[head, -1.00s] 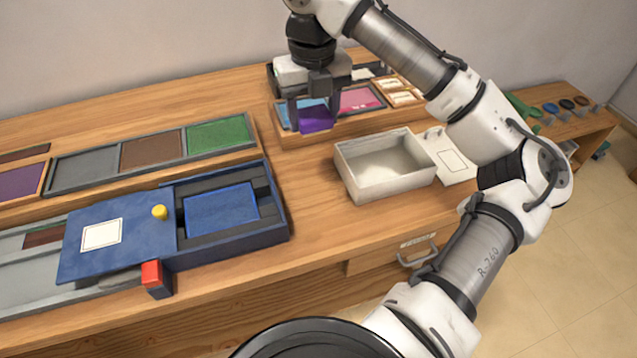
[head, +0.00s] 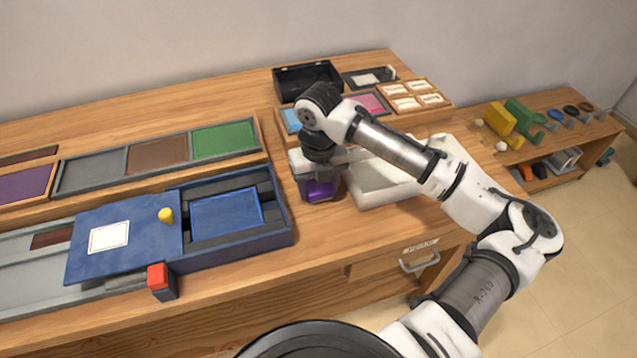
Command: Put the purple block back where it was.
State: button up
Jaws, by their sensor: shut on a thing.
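The purple block (head: 320,188) is between the fingers of my gripper (head: 318,195), which is shut on it. My gripper points down over the wooden desk, between the blue box (head: 275,238) and the white open tray (head: 372,200). The upper part of the block is hidden by the fingers and wrist. Whether the block touches the desk top I cannot tell. A blue pad (head: 291,121) and a pink pad (head: 370,104) show in the wooden holder behind my arm; the part between them is hidden.
The blue box has a sliding lid with a yellow knob (head: 166,215). A red-topped block (head: 159,280) stands at its front. A black open box (head: 307,80) is at the back. Coloured panels, one purple (head: 25,185), line the left. A drawer handle (head: 420,262) sticks out in front.

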jog(key=shift+f, duration=0.2)
jog(key=o, duration=1)
jog(key=shift+c, duration=0.2)
jog(key=shift+r, duration=0.15)
notch_tip(320, 180, up, 12)
jog(key=b, duration=0.1)
jog(key=shift+b, duration=0.3)
